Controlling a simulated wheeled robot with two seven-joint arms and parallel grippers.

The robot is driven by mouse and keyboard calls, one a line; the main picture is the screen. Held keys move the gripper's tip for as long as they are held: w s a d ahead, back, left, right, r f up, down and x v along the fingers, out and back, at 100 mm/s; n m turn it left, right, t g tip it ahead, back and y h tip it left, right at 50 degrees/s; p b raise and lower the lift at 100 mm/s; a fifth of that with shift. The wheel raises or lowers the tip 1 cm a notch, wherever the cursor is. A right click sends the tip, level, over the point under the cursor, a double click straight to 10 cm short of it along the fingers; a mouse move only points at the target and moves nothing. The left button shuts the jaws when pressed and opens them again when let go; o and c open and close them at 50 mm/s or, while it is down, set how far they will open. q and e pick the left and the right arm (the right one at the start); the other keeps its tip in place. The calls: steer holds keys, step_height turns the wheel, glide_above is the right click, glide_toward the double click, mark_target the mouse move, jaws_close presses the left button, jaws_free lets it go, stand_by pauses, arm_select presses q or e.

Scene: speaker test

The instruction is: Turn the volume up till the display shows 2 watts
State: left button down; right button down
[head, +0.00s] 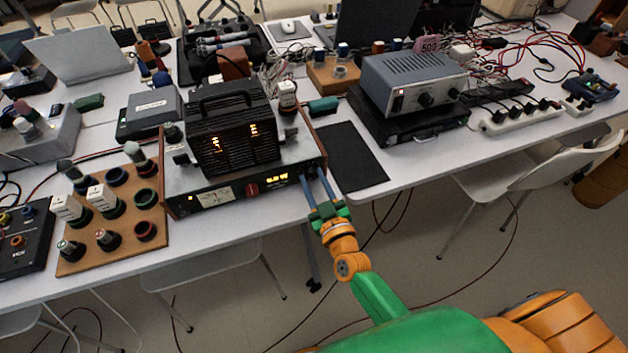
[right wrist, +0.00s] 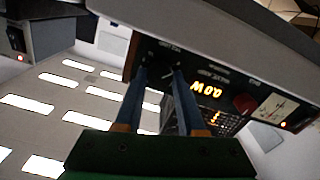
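The amplifier (head: 190,204) stands at the table's front edge, with a black vented unit (head: 232,140) on top. Its lit orange display (head: 277,179) reads 0.0 W; the right wrist view shows the same display (right wrist: 206,89) upside down. A red knob (head: 252,189) is left of the display; it also shows in the right wrist view (right wrist: 245,104). My right gripper (head: 313,176) is at the panel's right end, its blue fingers apart. In the right wrist view its fingertips (right wrist: 161,70) flank a dark volume-knob area. Contact cannot be told. My left gripper is out of view.
A wooden board (head: 125,235) with several knobs and labelled blocks lies left of the amplifier. A black mat (head: 348,158) lies to its right. A grey powered box (head: 412,80) stands on a black unit further right. Open floor lies in front of the table.

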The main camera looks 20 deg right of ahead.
stand_by(0.3)
steer(key=m, duration=1)
steer(key=shift+m, duration=0.4)
stand_by(0.5)
steer(key=c, duration=0.5)
jaws_free()
steer(key=s, duration=0.7)
steer(key=shift+d, duration=0.15)
